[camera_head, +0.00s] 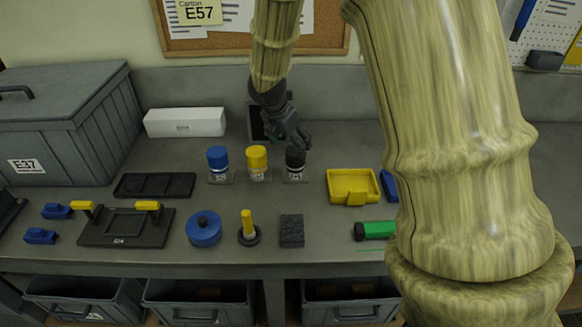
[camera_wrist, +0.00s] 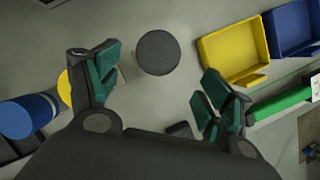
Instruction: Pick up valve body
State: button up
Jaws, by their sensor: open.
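A black-capped cylinder (camera_head: 295,157) with a pale label stands upright on the bench, at the right end of a row with a yellow-capped one (camera_head: 257,158) and a blue-capped one (camera_head: 218,158). No readable label says which thing is the valve body. My gripper (camera_head: 293,138) is just above the black cap and hides part of its top. In the wrist view, the round dark cap (camera_wrist: 158,53) shows between the spread fingers of my gripper (camera_wrist: 160,68), with gaps at both sides. The fingers are open and empty. The yellow cylinder (camera_wrist: 66,88) is partly behind the left finger.
A yellow tray (camera_head: 352,187) and a green part (camera_head: 374,230) are to the right. In front lie a dark block (camera_head: 291,231), a yellow peg on a ring (camera_head: 247,228) and a blue knob (camera_head: 203,229). A grey crate (camera_head: 62,125) stands left.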

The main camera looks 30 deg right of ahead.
aim_at(294, 152)
jog(key=x, duration=0.3)
jog(key=shift+d, duration=0.25)
jog(key=shift+w+a+f, duration=0.1)
jog(key=shift+w+f, duration=0.1)
jog(key=shift+a+p, duration=0.1)
jog(key=shift+p, duration=0.25)
jog(key=shift+s+a, duration=0.1)
jog(key=shift+s, duration=0.05)
jog(key=shift+d+f+p, duration=0.2)
jog(key=shift+d+p, duration=0.05)
jog(key=shift+p, duration=0.15)
jog(key=x, duration=0.1)
jog(key=p+x, duration=0.1)
jog(key=x, duration=0.1)
jog(key=shift+d, duration=0.35)
jog(key=shift+f, duration=0.25)
jog(key=shift+w+a+f, duration=0.15)
jog(key=shift+w, duration=0.1)
jog(key=shift+w+f, duration=0.15)
jog(key=shift+f, duration=0.05)
jog(key=shift+s+d+r, duration=0.1)
jog(key=shift+s+d, duration=0.1)
jog(key=shift+d, duration=0.05)
jog(key=c, duration=1)
jog(key=shift+w+a, duration=0.15)
grip_shut()
